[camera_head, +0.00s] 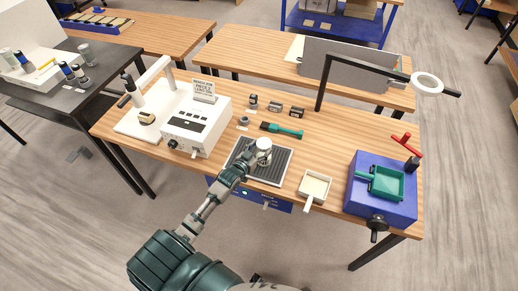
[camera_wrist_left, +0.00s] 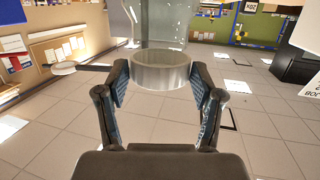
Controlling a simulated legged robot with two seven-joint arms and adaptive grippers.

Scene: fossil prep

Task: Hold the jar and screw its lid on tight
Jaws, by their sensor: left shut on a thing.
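The jar (camera_head: 264,146) is a small pale cylinder over the grey ridged mat (camera_head: 285,166). In the left wrist view it shows as a clear glass part (camera_wrist_left: 165,25) with a pale metallic band (camera_wrist_left: 160,72) below. My left gripper (camera_head: 254,158) is shut on the jar; in the left wrist view its fingers (camera_wrist_left: 160,78) stand on both sides of the band. I cannot tell whether the band is the lid, nor whether the jar touches the mat. A small grey round piece (camera_head: 244,120) lies behind the mat; I cannot tell what it is. My right gripper is not in view.
A white device with a sign (camera_head: 195,125) stands left of the mat. A green-handled tool (camera_head: 283,130) and small dark boxes (camera_head: 275,107) lie behind it. A cream tray (camera_head: 315,187) and a blue box with a green pan (camera_head: 385,183) are at right. A lamp arm (camera_head: 370,68) reaches overhead.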

